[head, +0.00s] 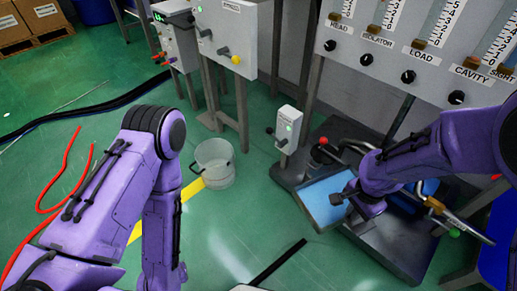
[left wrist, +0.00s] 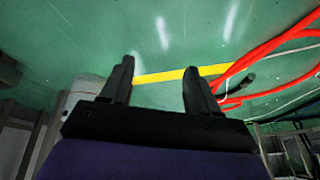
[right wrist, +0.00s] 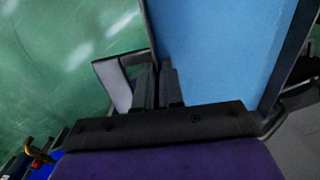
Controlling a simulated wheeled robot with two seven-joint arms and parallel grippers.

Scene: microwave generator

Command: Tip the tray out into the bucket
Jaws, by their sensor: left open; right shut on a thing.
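The tray (head: 325,203) has a flat light-blue surface inside grey walls; I cannot tell whether that is liquid or the bottom. It is at the dark base of the equipment, and its blue surface (right wrist: 215,45) fills much of the right wrist view. My right gripper (head: 343,196) is shut on the tray's near side, by a grey handle-like bracket (right wrist: 112,80). The bucket (head: 215,165), pale and translucent with a dark handle, stands upright on the floor left of the tray, apart from it. My left gripper (left wrist: 158,80) is open and empty in the left wrist view.
Red hoses (head: 60,180) lie on the floor at left. Pipes (head: 440,210) run right of the tray. Green floor between bucket and tray is clear.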

